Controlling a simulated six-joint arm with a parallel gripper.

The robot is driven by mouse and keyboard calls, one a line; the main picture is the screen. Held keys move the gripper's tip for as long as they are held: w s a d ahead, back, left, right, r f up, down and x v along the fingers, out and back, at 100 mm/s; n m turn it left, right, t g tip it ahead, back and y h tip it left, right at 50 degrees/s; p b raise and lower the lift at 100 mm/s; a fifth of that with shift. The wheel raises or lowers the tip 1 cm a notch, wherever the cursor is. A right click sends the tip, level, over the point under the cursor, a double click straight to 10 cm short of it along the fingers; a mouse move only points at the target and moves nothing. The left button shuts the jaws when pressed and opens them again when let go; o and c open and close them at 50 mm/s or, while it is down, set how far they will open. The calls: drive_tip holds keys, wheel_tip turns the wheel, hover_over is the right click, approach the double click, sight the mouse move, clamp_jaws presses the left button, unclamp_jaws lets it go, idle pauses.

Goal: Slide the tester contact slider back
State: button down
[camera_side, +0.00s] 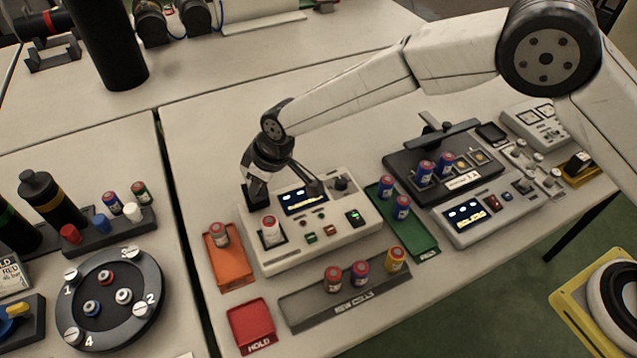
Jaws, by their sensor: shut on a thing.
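The white tester (330,244) stands in the middle of the table, with a lit blue display, small buttons and a green-lit switch. My gripper (257,192) points down at the tester's back left corner. It is shut on the contact slider, which its dark fingers mostly hide. A white and red cell (271,232) stands upright in the tester's cradle, just in front of my gripper. I cannot tell whether the slider touches the cell.
An orange tray (231,270) with one cell is left of the tester. A grey NEW CELLS tray (318,308) and a red HOLD tray (252,327) lie in front. A green tray (413,232) with cells and a dark charger (470,187) stand right. My forearm passes above them.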

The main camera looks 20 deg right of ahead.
drive_tip(key=shift+w, duration=0.3)
drive_tip(key=shift+c, duration=2.1)
unclamp_jaws()
drive_tip(key=shift+s+r, duration=0.1)
drive_tip(key=shift+r, duration=0.05)
drive_tip(key=v, duration=0.7)
drive_tip(key=shift+r, duration=0.25)
drive_tip(key=shift+d, duration=0.15)
drive_tip(key=s+d+r+m+h, duration=0.1)
drive_tip(key=s+d+m, duration=0.3)
drive_tip(key=d, duration=1)
drive_tip(key=s+d+r+m+h, duration=0.15)
drive_tip(key=s+d, duration=0.45)
drive_tip(key=d, duration=0.8)
drive_tip(key=s+d+f+m, duration=0.2)
drive_tip(key=s+d, duration=0.4)
drive_tip(key=s, duration=0.4)
drive_tip(key=shift+d+m+g+h, duration=0.3)
drive_tip(key=shift+d+m+h, duration=0.1)
drive_tip(key=shift+m, duration=0.35)
